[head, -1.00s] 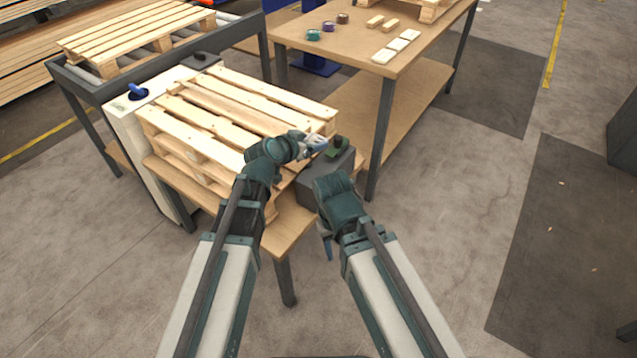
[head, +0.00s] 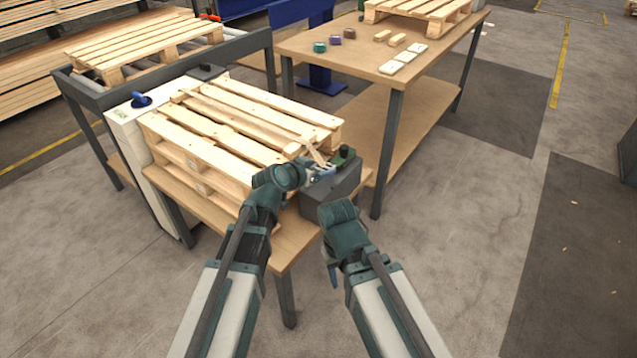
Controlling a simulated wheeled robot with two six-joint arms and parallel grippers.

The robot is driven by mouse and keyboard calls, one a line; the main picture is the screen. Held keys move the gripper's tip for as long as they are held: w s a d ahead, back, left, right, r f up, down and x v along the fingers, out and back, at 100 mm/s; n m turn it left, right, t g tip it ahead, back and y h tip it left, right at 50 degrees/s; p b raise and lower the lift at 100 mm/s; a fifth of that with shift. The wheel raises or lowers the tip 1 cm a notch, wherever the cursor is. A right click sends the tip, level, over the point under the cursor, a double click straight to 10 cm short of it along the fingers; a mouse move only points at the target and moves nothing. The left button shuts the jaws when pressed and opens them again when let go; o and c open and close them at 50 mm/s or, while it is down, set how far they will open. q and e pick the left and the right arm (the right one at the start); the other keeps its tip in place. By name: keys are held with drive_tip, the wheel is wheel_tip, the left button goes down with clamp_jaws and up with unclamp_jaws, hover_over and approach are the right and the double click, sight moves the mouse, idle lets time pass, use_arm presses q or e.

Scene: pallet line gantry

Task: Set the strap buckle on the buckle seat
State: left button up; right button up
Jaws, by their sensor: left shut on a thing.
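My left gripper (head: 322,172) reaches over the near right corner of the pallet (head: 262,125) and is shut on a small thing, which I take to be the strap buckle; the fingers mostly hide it. A pale strip (head: 315,152) shows just beyond the fingertips. The gripper is at the top of a dark grey block (head: 335,200) at the table corner. A green part with a dark knob (head: 345,153) stands right behind the fingers. I cannot make out the buckle seat clearly. My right gripper (head: 333,277) hangs low, right of the table; its opening cannot be told.
The pallet lies on a wooden table (head: 290,240). A white cabinet (head: 128,122) with a blue knob stands left. A roller conveyor (head: 85,82) carries another pallet behind. A workbench (head: 345,62) at the back holds tape rolls and small blocks.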

sight(318, 189)
use_arm(q)
drive_tip(key=shift+f+b, duration=1.75)
drive_tip(key=shift+f, duration=0.05)
drive_tip(key=shift+f+b, duration=0.4)
drive_tip(key=shift+b, duration=0.05)
drive_tip(key=shift+f, duration=0.1)
drive_tip(key=shift+s+f, duration=0.1)
